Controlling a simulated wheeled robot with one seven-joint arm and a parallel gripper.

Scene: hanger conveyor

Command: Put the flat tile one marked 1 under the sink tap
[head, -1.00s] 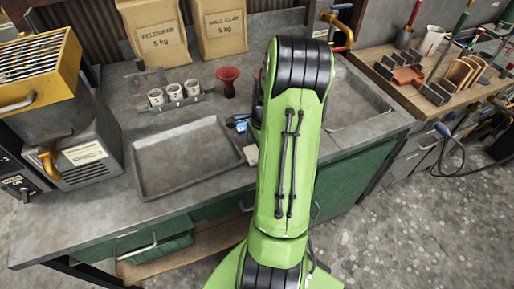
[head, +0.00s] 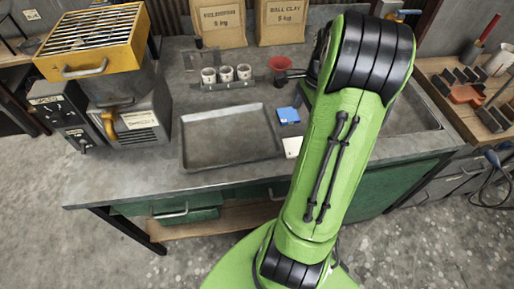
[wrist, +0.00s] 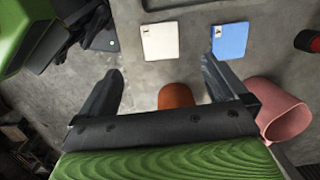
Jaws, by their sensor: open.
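A flat white tile (wrist: 160,41) and a flat blue tile (wrist: 230,40) lie side by side on the grey counter in the wrist view. Each has a small dark mark near a corner, too small to read, so I cannot tell which is marked 1. In the head view the blue tile (head: 288,115) and the white tile (head: 291,147) lie just right of the tray. My gripper (wrist: 163,67) is open and empty, its fingers apart and pointing toward the tiles. In the head view my arm hides most of it. The sink (head: 412,112) is partly behind my arm; its tap is hidden.
An empty metal tray (head: 230,137) lies left of the tiles. A red funnel (head: 280,64) and a rack of white cups (head: 227,76) stand behind. A yellow-topped kiln-like unit (head: 95,40) is at left. A pink cup-like object (wrist: 283,108) is beside the right finger.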

